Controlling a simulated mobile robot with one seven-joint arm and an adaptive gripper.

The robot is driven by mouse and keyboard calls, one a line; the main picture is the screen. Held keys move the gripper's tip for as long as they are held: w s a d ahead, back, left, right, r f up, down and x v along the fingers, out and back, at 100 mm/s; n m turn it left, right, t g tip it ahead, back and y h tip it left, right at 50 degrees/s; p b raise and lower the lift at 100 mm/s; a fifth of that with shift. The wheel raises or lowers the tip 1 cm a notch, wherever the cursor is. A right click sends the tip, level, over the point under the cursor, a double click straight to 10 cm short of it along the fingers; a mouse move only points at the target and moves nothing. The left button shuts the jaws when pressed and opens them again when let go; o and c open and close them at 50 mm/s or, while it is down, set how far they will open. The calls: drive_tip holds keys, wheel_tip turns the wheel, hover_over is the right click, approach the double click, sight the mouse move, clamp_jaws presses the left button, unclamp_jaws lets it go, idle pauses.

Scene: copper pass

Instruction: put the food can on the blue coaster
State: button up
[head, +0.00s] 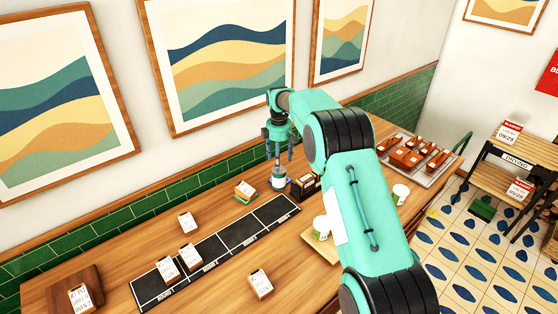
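My gripper (279,158) points down over the counter near the back wall, its fingers spread apart. A small white can with a dark band (278,182) stands upright just below the fingers, and a little bluish colour shows at its base. It looks apart from the fingertips. I cannot tell whether it is the food can. I cannot clearly make out the blue coaster. Another white can with green marks (320,228) stands on a light wooden board, partly beside my arm. A third white can (400,194) stands to the right of my arm.
A long black strip (230,240) with marked sections runs along the wooden counter. Several label-fronted blocks (261,284) stand around it. A dark holder (308,186) is right of the gripper. A tray (393,168) of brown items sits at the far right end.

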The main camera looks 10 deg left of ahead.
idle(0.4)
drive_tip(key=shift+d+r, duration=0.15)
drive_tip(key=shift+r, duration=0.3)
drive_tip(key=s+d+r+m+t, duration=0.1)
drive_tip(key=s+d+r+m, duration=0.1)
drive_tip(key=s+d+r, duration=0.45)
drive_tip(key=s+d+r+m, duration=0.2)
drive_tip(key=s+d+r, duration=0.15)
drive_tip(key=r, duration=0.65)
drive_tip(key=s+d+r+m+t, duration=0.1)
drive_tip(key=s+d+r+m, duration=0.1)
drive_tip(key=s+d+r, duration=0.35)
drive_tip(key=s+d+r+m+t, duration=0.15)
drive_tip(key=s+d+r, duration=0.3)
drive_tip(key=s, duration=0.45)
drive_tip(key=s+d+r+m, duration=0.3)
drive_tip(key=s+r, duration=0.3)
drive_tip(key=s, duration=0.2)
drive_tip(key=s+d+f+m, duration=0.2)
drive_tip(key=s, duration=0.7)
drive_tip(key=s+d+f+m+t, duration=0.1)
drive_tip(key=s+d+f+m, duration=0.1)
drive_tip(key=s, duration=0.8)
drive_tip(key=s+d+f+m+t, duration=0.1)
drive_tip(key=s+d+f+m, duration=0.1)
drive_tip(key=s, duration=0.7)
drive_tip(key=shift+s+d+m, duration=0.4)
drive_tip(key=shift+d+m, duration=0.15)
drive_tip(key=shift+m, duration=0.2)
